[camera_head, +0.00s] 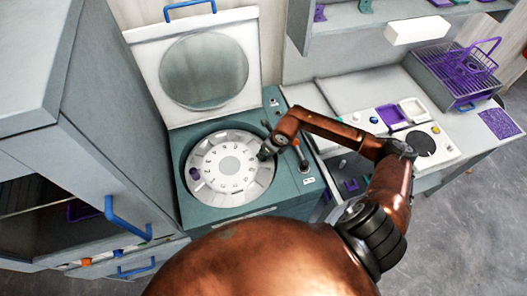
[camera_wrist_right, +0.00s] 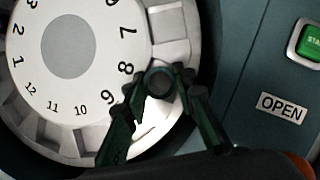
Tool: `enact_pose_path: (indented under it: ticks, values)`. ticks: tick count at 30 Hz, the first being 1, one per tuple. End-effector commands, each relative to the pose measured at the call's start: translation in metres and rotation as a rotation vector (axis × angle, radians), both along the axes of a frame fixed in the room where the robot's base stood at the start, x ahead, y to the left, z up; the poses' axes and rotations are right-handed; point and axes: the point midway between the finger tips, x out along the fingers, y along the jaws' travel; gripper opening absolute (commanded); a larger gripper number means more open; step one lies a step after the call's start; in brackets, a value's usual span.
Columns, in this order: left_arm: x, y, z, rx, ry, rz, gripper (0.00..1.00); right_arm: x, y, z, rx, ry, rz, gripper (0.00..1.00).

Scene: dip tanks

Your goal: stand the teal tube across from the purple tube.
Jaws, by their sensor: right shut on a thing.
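The round white numbered rotor (camera_head: 230,187) sits in the open centrifuge. The purple tube (camera_head: 195,173) stands at the rotor's left edge. My right gripper (camera_head: 266,152) is over the rotor's right edge, roughly across from the purple tube. In the wrist view my right gripper (camera_wrist_right: 161,88) is shut on a round, dark-topped tube (camera_wrist_right: 160,80), seen end-on near the numbers 8 and 9. It looks to be the teal tube, though its colour is dim. I cannot tell whether it is in a slot or above one. My left gripper is out of view.
The centrifuge lid (camera_head: 204,72) stands open behind the rotor. A green button (camera_wrist_right: 310,42) and an OPEN label (camera_wrist_right: 282,107) are on the panel to the right.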

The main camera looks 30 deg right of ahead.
Motion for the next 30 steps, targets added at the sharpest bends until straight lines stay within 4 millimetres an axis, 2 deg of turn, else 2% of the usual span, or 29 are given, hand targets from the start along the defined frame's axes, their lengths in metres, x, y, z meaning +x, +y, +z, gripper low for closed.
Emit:
enact_pose_path:
  ticks: [9, 10, 17, 26, 30]
  values:
    - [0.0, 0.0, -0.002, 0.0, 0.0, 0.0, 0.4, 0.0, 0.0, -0.004, 0.0, -0.001, 0.001, 0.0]
    - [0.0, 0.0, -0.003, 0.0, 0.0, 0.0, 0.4, 0.0, 0.0, -0.004, 0.0, -0.001, 0.001, 0.26]
    - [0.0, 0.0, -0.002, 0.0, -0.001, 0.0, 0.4, 0.0, 0.0, -0.003, 0.0, -0.001, 0.001, 0.41]
    - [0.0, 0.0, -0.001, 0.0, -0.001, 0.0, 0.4, 0.0, 0.0, -0.002, 0.0, -0.001, 0.0, 0.42]
    - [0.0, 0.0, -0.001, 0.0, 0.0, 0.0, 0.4, -0.003, -0.002, 0.008, -0.001, -0.003, 0.0, 0.42]
